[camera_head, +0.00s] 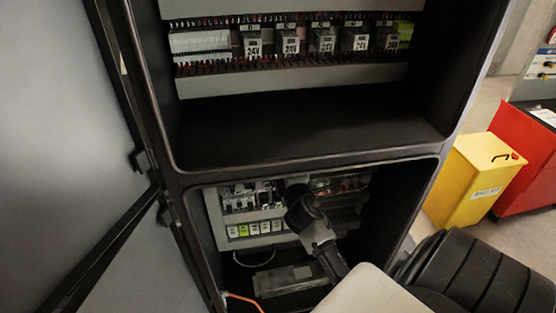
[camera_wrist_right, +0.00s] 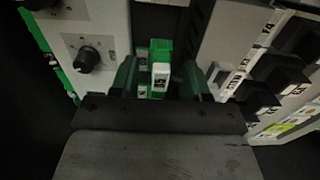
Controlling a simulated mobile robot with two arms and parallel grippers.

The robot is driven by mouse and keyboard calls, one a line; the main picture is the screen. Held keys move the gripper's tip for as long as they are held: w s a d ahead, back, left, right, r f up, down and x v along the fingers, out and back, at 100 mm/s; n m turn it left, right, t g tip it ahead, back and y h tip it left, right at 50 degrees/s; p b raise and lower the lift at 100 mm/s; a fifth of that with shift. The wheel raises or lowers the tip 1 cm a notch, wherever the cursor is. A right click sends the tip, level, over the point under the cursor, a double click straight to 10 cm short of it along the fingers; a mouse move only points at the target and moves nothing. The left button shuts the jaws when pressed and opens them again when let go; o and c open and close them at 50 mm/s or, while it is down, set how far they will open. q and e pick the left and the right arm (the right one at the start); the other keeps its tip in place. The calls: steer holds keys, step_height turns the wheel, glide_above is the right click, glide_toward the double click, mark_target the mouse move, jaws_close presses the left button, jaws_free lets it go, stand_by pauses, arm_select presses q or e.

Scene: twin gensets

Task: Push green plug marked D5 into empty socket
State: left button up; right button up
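In the right wrist view, a green plug (camera_wrist_right: 160,50) with a white label stands between the two dark fingers of my right gripper (camera_wrist_right: 160,78). The label's sideways marking is small and blurred; it may read D5. The fingers are apart, with a narrow gap visible on either side of the plug. A second green-and-white piece (camera_wrist_right: 142,72) shows just left of it. In the head view, my right arm reaches into the lower cabinet compartment, and its gripper end (camera_head: 297,186) is by the upper modules, fingertips not clear. I cannot make out an empty socket. My left gripper is out of view.
The wrist view shows a grey panel with a black knob (camera_wrist_right: 87,58) at left and labelled black modules (camera_wrist_right: 262,95) at right. In the head view, a row of small modules (camera_head: 262,228) lies left of my arm. Cabinet walls enclose it; a yellow box (camera_head: 472,180) stands outside.

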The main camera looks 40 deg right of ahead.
steer(key=b+v, duration=0.3)
steer(key=v, duration=0.8)
steer(key=shift+b, duration=0.3)
steer(key=shift+f, duration=0.1)
steer(key=s+a+f+m+g+y+b, duration=0.1)
steer(key=a+f+g+y+b, duration=0.15)
steer(key=f, duration=1.05)
steer(key=s+a+f+m+g+y+b, duration=0.15)
steer(key=a+f, duration=0.25)
steer(key=f, duration=0.9)
steer(key=s+a+f+m+g+y+b, duration=0.1)
steer(key=s+a+f+g+y+b, duration=0.15)
steer(key=f, duration=1.05)
steer(key=s+a+f+m+g+y+b, duration=0.1)
steer(key=s+a+f+g, duration=0.1)
steer(key=s+f, duration=0.45)
steer(key=s+a+f+m+g+y+b, duration=0.1)
steer(key=s+a+f+m+g, duration=0.2)
steer(key=f, duration=0.6)
steer(key=s+a+f+m+g+b, duration=0.1)
steer(key=s+f, duration=0.4)
steer(key=s, duration=0.4)
steer(key=s+a+f+m+g+b, duration=0.1)
steer(key=s+f+g, duration=0.1)
steer(key=s+f, duration=0.3)
steer(key=s, duration=0.4)
steer(key=shift+s+y, duration=0.3)
steer(key=shift+y, duration=0.05)
